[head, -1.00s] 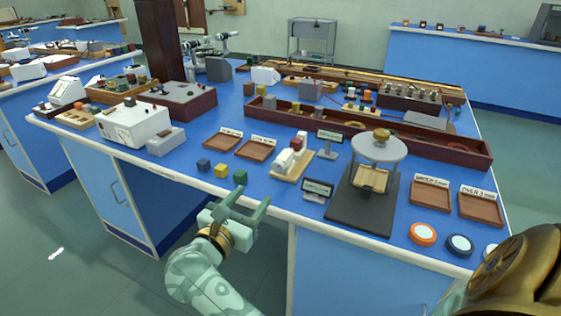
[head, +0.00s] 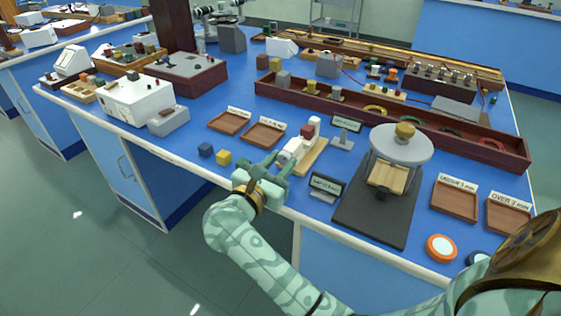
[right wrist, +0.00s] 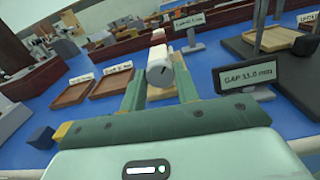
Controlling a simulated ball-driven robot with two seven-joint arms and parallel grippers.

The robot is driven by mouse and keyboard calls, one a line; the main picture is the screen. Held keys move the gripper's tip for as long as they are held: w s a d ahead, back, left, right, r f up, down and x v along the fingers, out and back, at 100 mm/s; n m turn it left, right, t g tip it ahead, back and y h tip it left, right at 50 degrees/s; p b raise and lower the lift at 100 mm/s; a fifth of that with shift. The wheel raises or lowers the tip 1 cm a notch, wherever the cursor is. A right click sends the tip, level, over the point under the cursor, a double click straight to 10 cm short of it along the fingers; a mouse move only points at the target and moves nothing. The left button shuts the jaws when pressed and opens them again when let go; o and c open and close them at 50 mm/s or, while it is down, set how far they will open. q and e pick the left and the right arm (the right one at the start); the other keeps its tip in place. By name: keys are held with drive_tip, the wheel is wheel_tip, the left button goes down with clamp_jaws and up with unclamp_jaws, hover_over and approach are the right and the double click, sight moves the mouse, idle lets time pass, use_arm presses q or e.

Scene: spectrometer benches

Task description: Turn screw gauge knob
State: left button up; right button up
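The screw gauge (head: 309,139), white with a red part, stands on a wooden base (head: 312,160) near the bench's front edge. A small display (head: 325,187) right of the gauge reads "GAP 11.0 mm" in the right wrist view (right wrist: 247,76). My left gripper is not in view.
Dark blue (head: 205,150) and yellow (head: 224,157) cubes lie left of my gripper. Two wooden trays (head: 265,135) lie behind them. A round-topped stand (head: 402,146) on a dark base is at right, beside a second display (head: 346,124) and labelled trays (head: 455,203).

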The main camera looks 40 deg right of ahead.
drive_tip(key=c, duration=0.4)
drive_tip(key=shift+o, duration=0.2)
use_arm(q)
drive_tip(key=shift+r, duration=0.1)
use_arm(e)
drive_tip(key=n+p, duration=0.3)
drive_tip(key=shift+r+n, duration=0.25)
drive_tip(key=shift+n, duration=0.05)
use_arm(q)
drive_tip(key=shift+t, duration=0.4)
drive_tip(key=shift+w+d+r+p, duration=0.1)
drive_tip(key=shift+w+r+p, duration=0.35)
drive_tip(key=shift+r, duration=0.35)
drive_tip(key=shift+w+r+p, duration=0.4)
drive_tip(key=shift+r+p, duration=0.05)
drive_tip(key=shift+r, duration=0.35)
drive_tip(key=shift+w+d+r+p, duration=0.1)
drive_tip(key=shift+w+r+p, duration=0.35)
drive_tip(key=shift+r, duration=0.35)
use_arm(e)
drive_tip(key=shift+f+n, duration=0.15)
drive_tip(key=shift+n, duration=1.75)
drive_tip(key=shift+f, duration=0.1)
drive_tip(key=o, duration=1)
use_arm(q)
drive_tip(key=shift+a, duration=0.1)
